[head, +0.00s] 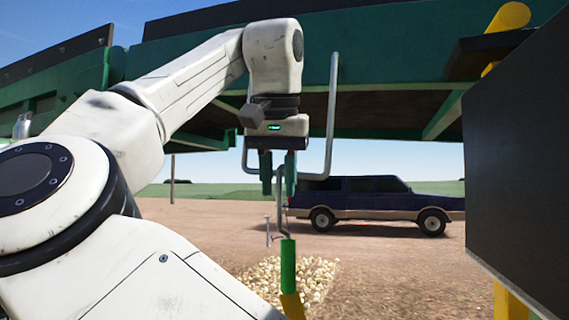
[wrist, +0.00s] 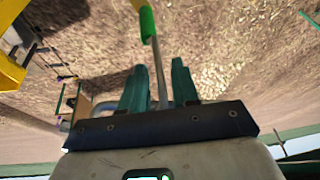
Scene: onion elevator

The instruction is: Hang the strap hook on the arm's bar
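The strap hook is a grey bent metal rod (head: 279,212) with a green sleeve (head: 288,262) and a yellow strap below it; rod and sleeve also show in the wrist view (wrist: 147,25). The arm's bar (head: 333,110) is a grey U-shaped rod hanging under the green elevator frame. Its low stretch passes at the height of my fingers. My gripper (head: 278,180) points down, its green fingers on either side of the rod. In the wrist view my fingers (wrist: 160,85) stand apart with gaps beside the rod. The hook's top is hidden, so I cannot tell if it sits on the bar.
The green elevator frame (head: 400,50) spans above. A dark panel (head: 515,150) stands close on the right. Onions (head: 318,275) lie on the dirt below. A dark blue vehicle (head: 375,198) stands farther back. A yellow structure (wrist: 12,60) shows at the wrist view's left edge.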

